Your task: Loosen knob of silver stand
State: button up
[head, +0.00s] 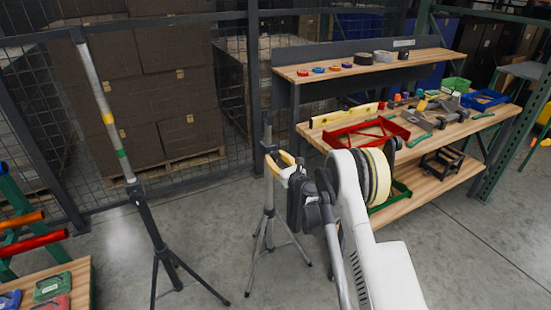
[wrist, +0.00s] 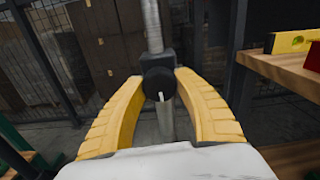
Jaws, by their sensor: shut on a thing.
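The silver stand (head: 268,215) stands upright on spread tripod legs at the centre of the head view. Its pole also shows in the wrist view (wrist: 153,28), with a dark collar and a round black knob (wrist: 159,83) that has a white mark. My gripper (head: 277,163) is at the collar height of the stand. In the wrist view its two yellow fingers (wrist: 160,84) close from left and right on the knob, touching its sides. In the head view the knob is hidden by my gripper.
A second, taller stand (head: 146,215) with yellow and green bands is at the left. A wooden workbench (head: 425,150) with tools, a yellow level (head: 343,115) and a red frame (head: 366,132) is at the right. Mesh fencing (head: 185,165) is behind. Floor between the stands is clear.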

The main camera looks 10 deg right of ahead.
jog(key=n, duration=0.3)
jog(key=shift+n, duration=0.4)
jog(key=n, duration=0.4)
jog(key=shift+d+n, duration=0.1)
jog(key=shift+n, duration=0.2)
jog(key=n, duration=0.4)
jog(key=shift+r+n, duration=0.1)
jog(key=shift+n, duration=0.2)
jog(key=n, duration=1.1)
jog(key=shift+r+n, duration=0.1)
jog(key=shift+n, duration=0.3)
jog(key=n, duration=0.6)
jog(key=shift+n, duration=0.3)
